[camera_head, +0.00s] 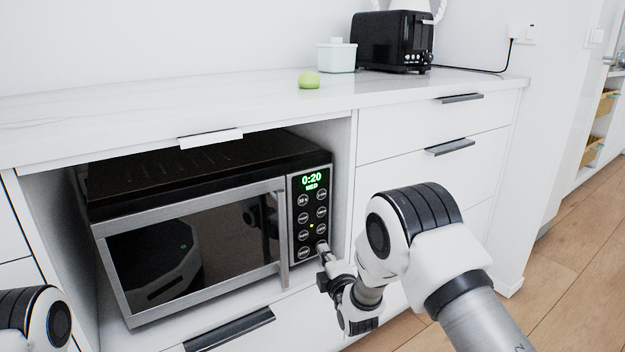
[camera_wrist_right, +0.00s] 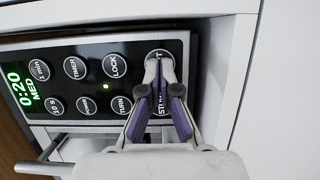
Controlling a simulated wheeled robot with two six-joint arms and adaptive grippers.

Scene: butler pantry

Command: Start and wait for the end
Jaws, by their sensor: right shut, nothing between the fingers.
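A black and silver microwave (camera_head: 205,225) sits in an open cabinet bay with its door shut. Its display (camera_head: 312,181) reads 0:20 and MED in green. The control panel (camera_wrist_right: 95,75) fills much of the right wrist view, with round buttons and a small lit green dot. My right gripper (camera_head: 322,250) is shut and empty, its fingertips (camera_wrist_right: 160,62) over the start button (camera_wrist_right: 160,108) in the panel's lower right corner. The fingers partly cover that button, and I cannot tell whether they touch it. Only part of my left arm shows at the lower left; its gripper is out of view.
The bay's white side wall (camera_head: 345,190) stands close to the right of the panel. The door handle (camera_head: 283,240) sticks out just left of my right gripper. On the counter are a green object (camera_head: 309,80), a white lidded pot (camera_head: 337,57) and a black toaster (camera_head: 393,42).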

